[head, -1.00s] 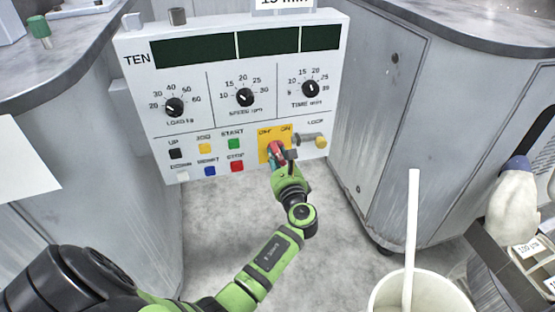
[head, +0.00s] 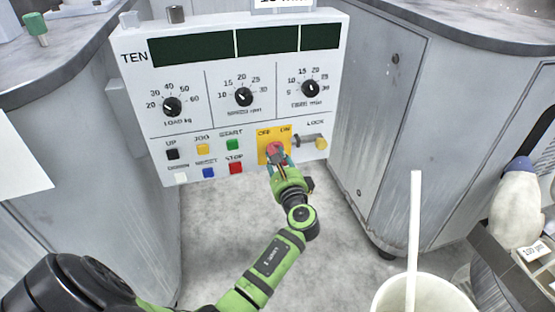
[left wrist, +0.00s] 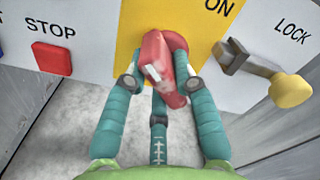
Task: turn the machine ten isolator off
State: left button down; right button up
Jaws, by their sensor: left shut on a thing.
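The panel marked TEN (head: 140,90) carries a yellow plate (head: 264,136) labelled OFF at left and ON at right. The red isolator handle (head: 275,149) sits on this plate and shows larger in the left wrist view (left wrist: 158,52). My left gripper (head: 277,160) is shut on the red handle, with teal fingers on both sides of it (left wrist: 160,75). In the left wrist view the handle leans slightly, its top to the left, with a pale mark on its face. The fingers and handle hide part of the plate. My right gripper is not in view.
A brass lock lever (head: 310,141) sits just right of the plate. The red STOP button (head: 236,168) and other coloured buttons are to the left. A white bucket (head: 425,292) with an upright stick stands at lower right. Grey cabinets flank the panel.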

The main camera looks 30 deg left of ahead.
pick_arm(q)
jog(key=c, duration=1)
grip_release()
jog(key=v, duration=1.2)
jog(key=shift+s, duration=0.1)
